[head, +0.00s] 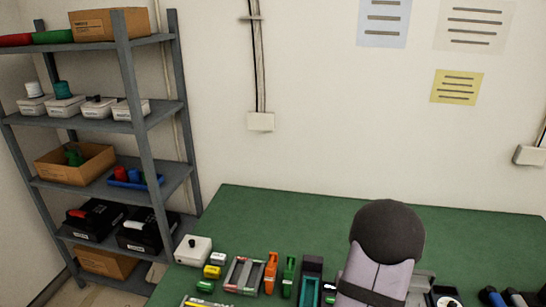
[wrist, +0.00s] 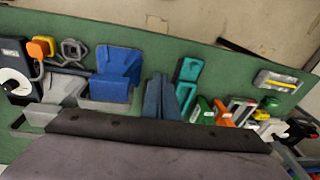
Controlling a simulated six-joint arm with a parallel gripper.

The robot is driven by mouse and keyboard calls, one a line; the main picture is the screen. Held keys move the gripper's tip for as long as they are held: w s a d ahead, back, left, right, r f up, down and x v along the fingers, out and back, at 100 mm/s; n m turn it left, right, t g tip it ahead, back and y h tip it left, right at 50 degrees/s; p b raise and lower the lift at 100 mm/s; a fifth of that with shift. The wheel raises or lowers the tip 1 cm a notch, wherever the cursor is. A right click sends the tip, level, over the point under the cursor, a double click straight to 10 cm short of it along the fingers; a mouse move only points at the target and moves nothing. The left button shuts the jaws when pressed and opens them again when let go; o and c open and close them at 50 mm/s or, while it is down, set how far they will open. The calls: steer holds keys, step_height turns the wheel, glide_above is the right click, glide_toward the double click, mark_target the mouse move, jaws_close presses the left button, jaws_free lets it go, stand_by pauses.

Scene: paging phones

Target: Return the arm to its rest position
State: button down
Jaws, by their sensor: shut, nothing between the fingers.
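My gripper (wrist: 162,98) shows in the wrist view as two blue-grey fingers close together, beyond the dark edge of my wrist. It is shut and holds nothing. It points over the green bench top (wrist: 130,30). In the head view my arm rises at the lower right of the bench, and its gripper end is not visible there. The lower part of the arm is cut off by the frame edge.
The green bench (head: 240,215) holds an orange handset (head: 270,272), a green handset (head: 288,275), a white box (head: 193,250) and several small items along its front. A grey shelf rack (head: 135,120) stands at the left. The bench's back strip is clear.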

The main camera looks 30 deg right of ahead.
steer(key=w+a+r+n, duration=0.2)
steer(key=w+a, duration=0.3)
steer(key=a, duration=0.5)
steer(key=s+a+r+n+g+b, duration=0.1)
steer(key=s+a+n, duration=0.1)
steer(key=a, duration=0.9)
steer(key=s+a+r+n+b, duration=0.1)
steer(key=s+a+r+n, duration=0.1)
steer(key=a, duration=1)
steer(key=shift+s+a+r+n+g, duration=0.3)
steer(key=shift+s+n+g, duration=0.15)
steer(key=shift+n, duration=0.65)
